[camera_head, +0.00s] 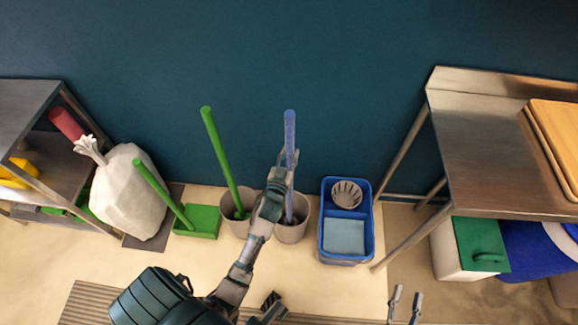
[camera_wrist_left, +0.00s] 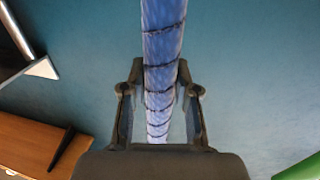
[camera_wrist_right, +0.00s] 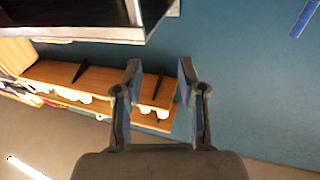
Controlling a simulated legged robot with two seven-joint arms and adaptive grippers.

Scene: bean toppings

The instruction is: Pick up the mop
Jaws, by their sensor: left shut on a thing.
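The mop's blue handle (camera_head: 290,125) stands nearly upright, its lower end in a round grey bucket (camera_head: 293,232). The mop head is hidden in the bucket. My left gripper (camera_head: 287,160) is shut around the handle at its middle part. In the left wrist view the blue handle (camera_wrist_left: 163,45) runs between the fingers of my left gripper (camera_wrist_left: 160,90). My right gripper (camera_head: 407,293) is low at the right of the head view, away from the mop. In the right wrist view the fingers of my right gripper (camera_wrist_right: 160,75) are apart with nothing between them.
A green-handled tool (camera_head: 220,155) stands in another grey bucket (camera_head: 232,226), left of the mop. A green dustpan (camera_head: 197,222), a white sack (camera_head: 130,195) and a blue mop bucket (camera_head: 346,260) stand nearby. A steel table (camera_head: 480,165) is at the right. The dark wall is close behind.

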